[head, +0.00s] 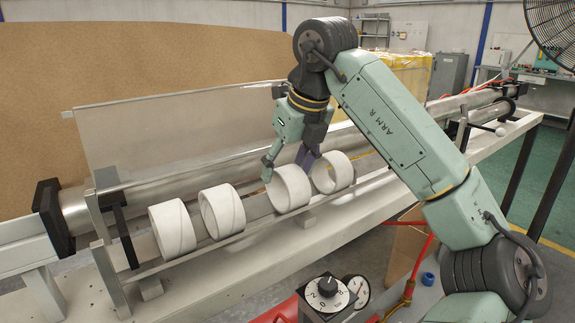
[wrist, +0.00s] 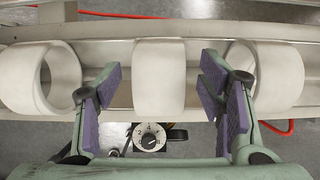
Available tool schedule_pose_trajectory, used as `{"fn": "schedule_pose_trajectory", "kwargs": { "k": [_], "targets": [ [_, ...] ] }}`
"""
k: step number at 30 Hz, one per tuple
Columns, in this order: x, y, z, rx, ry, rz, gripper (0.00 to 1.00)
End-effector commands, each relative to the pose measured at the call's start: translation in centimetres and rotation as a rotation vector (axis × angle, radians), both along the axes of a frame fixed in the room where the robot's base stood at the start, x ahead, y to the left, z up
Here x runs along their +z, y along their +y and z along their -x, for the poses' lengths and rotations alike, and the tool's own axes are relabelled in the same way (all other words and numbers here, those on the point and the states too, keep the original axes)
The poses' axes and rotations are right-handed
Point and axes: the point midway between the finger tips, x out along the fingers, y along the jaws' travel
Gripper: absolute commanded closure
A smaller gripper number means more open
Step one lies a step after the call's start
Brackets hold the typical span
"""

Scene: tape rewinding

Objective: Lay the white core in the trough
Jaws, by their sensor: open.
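Several alike white cores, short wide rings, stand in a row along the trough (head: 190,257). I cannot tell them apart by colour. My gripper (head: 288,165) is open above one core (head: 291,188), the third from the left in the head view. In the wrist view that core (wrist: 159,78) lies between the two spread fingers with a gap on each side. My gripper (wrist: 160,84) holds nothing. The neighbouring cores show at the left (wrist: 14,78) and right (wrist: 280,78) of the wrist view, close to the outsides of the fingers.
A clear sheet (head: 170,130) stands behind the row. A long metal tube (head: 75,215) runs behind the trough. The left bench end has free room.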

Motion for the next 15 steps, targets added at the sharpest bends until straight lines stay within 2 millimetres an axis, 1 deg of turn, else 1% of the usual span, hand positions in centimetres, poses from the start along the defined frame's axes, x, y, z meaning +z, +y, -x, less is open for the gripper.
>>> {"fn": "schedule_pose_trajectory", "kwargs": {
  "k": [4,7,11,15],
  "targets": [
    [0.3,-0.1,0.1,-0.001,0.0,0.0,0.38],
    [1.4,-0.3,0.4,-0.002,-0.002,0.001,0.38],
    [3.8,-0.9,1.2,-0.003,-0.003,0.003,0.38],
    [6.6,-1.6,2.2,-0.003,-0.003,0.002,0.38]
  ]
}}
